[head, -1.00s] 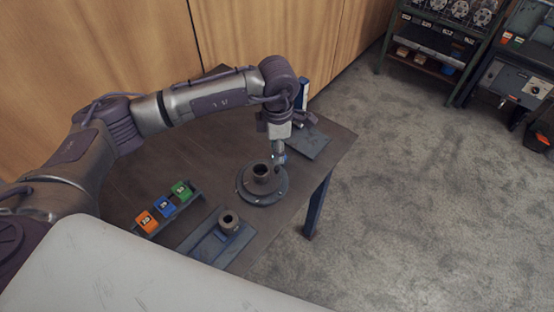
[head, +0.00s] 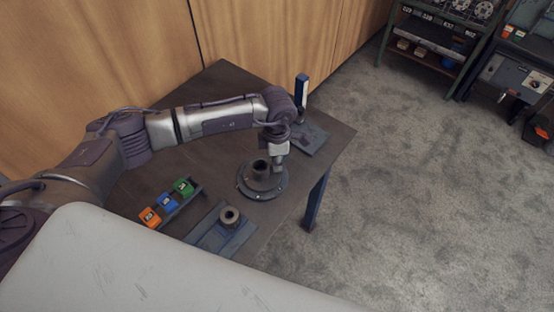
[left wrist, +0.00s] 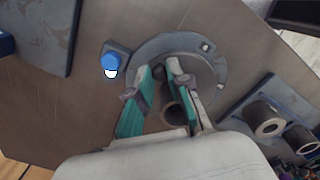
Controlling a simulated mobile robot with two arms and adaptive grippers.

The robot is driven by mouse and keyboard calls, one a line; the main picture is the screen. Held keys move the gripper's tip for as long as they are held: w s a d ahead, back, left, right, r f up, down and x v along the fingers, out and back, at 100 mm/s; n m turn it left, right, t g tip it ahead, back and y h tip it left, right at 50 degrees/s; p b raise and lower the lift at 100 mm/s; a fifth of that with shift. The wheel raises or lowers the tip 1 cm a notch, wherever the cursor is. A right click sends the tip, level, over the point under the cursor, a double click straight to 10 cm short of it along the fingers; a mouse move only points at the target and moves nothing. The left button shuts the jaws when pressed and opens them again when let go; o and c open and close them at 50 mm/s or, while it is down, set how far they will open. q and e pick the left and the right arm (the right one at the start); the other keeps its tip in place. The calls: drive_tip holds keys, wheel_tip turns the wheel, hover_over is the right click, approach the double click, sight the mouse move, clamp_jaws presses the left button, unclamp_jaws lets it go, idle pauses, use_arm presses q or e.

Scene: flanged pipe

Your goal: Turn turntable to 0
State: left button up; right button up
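The turntable (head: 247,190) is a dark round disc with bright studs near its rim, on the brown table. A flanged pipe piece (head: 260,169) stands upright at its middle. My left gripper (head: 277,166) is low over the disc's far right side, beside the pipe. In the left wrist view, the turntable (left wrist: 213,62) lies beneath the gripper (left wrist: 158,68), whose teal-padded fingers are apart. The pipe's open end (left wrist: 172,113) shows between and beyond them; contact cannot be told. No angle marks are readable. My right gripper is not in view.
A tray of orange, blue and green blocks (head: 166,203) and a plate with a short pipe (head: 230,215) lie at the near side. A blue-and-white upright object (head: 301,90) stands behind the gripper, near a flat plate (head: 310,138). Shelving (head: 440,45) is far off.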

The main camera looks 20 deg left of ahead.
use_arm(q)
clamp_jaws()
